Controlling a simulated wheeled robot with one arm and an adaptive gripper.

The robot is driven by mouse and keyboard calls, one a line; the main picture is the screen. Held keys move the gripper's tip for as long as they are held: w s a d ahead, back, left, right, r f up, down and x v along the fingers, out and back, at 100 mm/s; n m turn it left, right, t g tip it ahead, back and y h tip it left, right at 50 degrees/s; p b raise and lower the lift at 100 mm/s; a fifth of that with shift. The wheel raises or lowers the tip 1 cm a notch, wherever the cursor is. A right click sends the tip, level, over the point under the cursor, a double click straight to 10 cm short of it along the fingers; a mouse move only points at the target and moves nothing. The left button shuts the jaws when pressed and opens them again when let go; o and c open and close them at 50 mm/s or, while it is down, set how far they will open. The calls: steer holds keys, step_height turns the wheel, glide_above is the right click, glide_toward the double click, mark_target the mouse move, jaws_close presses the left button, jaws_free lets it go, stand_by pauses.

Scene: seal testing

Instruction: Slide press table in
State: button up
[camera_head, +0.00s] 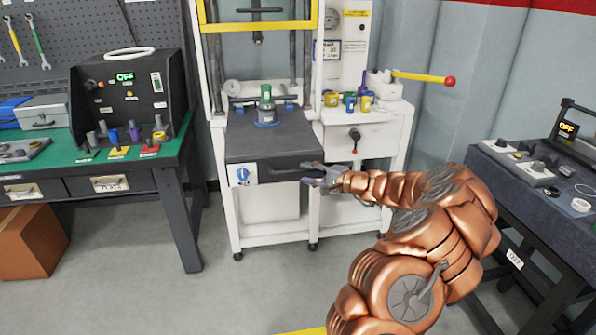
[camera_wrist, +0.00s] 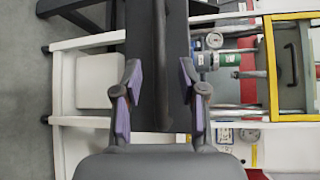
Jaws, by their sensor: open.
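The press table (camera_head: 262,148) is a dark grey slab sticking out toward me from the white-framed press (camera_head: 222,190). A blue-based fitting with a green cap (camera_head: 266,105) stands on it toward the back. My gripper (camera_head: 310,175) is open and empty at the table's right front corner. In the wrist view the dark table (camera_wrist: 142,50) runs up the middle, ahead of and between the open fingers of my gripper (camera_wrist: 161,105). I cannot tell whether the fingers touch the table.
A side cabinet (camera_head: 352,140) with coloured cups (camera_head: 350,102) and a red-knobbed yellow lever (camera_head: 425,78) stands right of the press table. A green-topped bench (camera_head: 95,158) is on the left and a dark bench (camera_head: 520,185) on the right. The floor (camera_head: 225,290) in front is clear.

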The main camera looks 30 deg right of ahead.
mark_target(301, 172)
steer(key=shift+x, duration=2)
jaws_close()
